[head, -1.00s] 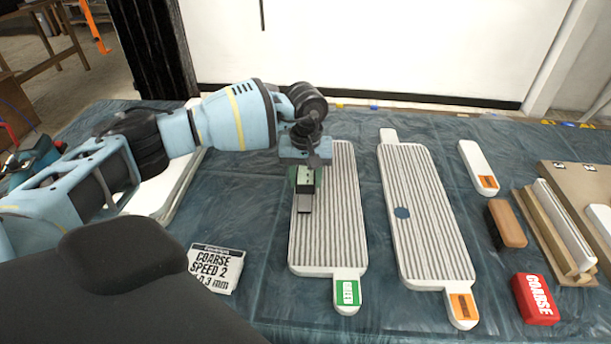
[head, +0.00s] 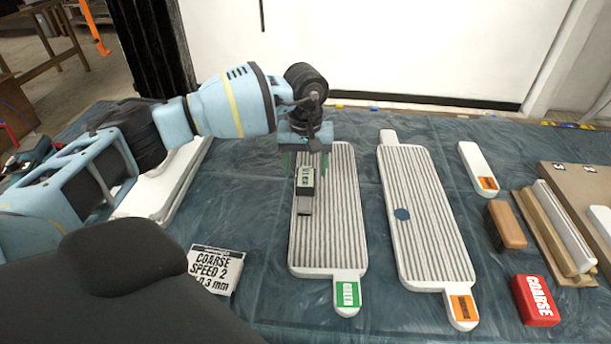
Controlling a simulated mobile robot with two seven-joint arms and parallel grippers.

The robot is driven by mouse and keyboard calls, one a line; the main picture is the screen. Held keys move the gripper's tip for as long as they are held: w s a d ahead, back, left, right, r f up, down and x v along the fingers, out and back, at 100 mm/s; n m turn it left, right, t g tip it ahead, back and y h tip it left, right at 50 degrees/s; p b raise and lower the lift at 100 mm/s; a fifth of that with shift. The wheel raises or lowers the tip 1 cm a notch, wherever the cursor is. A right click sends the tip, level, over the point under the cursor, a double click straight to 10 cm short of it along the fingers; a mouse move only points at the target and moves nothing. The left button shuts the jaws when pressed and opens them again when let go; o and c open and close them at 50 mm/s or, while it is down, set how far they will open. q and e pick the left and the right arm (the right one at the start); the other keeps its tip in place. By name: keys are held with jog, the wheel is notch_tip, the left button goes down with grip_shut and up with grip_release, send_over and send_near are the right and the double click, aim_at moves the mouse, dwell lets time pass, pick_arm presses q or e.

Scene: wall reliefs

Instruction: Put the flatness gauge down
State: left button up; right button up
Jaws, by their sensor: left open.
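The flatness gauge, a small dark block with a pale green display (head: 305,180) and a grey foot, sits on the ribbed white relief panel with the green label (head: 335,235). My left gripper (head: 306,160) is open just behind and above the gauge, over the upper left part of that panel. Its fingers are spread, and the gauge's top face shows clear in front of them. Whether a finger still touches the gauge I cannot tell. My right gripper is not in view.
A second ribbed panel with an orange label (head: 430,230) and a blue dot lies to the right. Farther right are a small white piece (head: 475,165), a wood-backed block (head: 507,222) and a red COARSE block (head: 535,300).

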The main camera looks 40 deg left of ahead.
aim_at(306, 177)
pick_arm(q)
notch_tip(306, 177, up, 8)
dwell(0.8)
